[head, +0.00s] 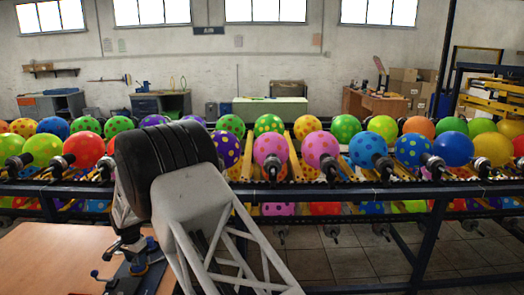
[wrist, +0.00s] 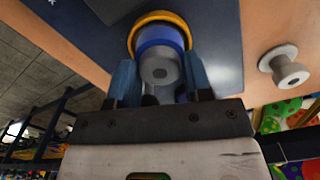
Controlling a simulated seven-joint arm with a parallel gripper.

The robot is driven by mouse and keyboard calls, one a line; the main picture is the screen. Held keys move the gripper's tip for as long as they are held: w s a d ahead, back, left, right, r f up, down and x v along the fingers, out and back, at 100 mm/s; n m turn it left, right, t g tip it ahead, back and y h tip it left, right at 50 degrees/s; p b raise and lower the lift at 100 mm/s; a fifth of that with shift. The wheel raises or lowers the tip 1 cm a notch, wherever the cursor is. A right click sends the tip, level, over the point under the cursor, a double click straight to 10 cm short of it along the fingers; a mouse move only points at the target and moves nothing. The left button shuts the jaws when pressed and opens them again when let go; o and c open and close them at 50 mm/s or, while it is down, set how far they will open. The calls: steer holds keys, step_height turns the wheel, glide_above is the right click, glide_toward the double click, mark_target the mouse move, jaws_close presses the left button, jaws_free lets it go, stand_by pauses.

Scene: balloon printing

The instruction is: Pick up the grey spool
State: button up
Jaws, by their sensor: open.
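A light grey spool (wrist: 285,66) with a round flange and a narrower knob stands on the wooden table in the wrist view, to the right of my gripper. My gripper (wrist: 159,62) is open, with its two blue fingers on either side of a blue round piece (wrist: 160,40) with a dark grey end and an orange ring. I cannot tell whether the fingers touch that piece. The spool is outside the fingers and apart from them. I cannot make out the spool in the head view, where my arm covers part of the table.
The wooden table (head: 45,262) fills the lower left of the head view, its left part bare. A dark blue plate (wrist: 215,35) lies beside the spool. Behind the table, a dark rack (head: 340,190) carries rows of coloured balloons (head: 370,150).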

steer(key=c, duration=0.4)
steer(key=shift+c, duration=0.3)
steer(key=shift+r, duration=0.7)
stand_by(0.7)
steer(key=shift+r, duration=3.05)
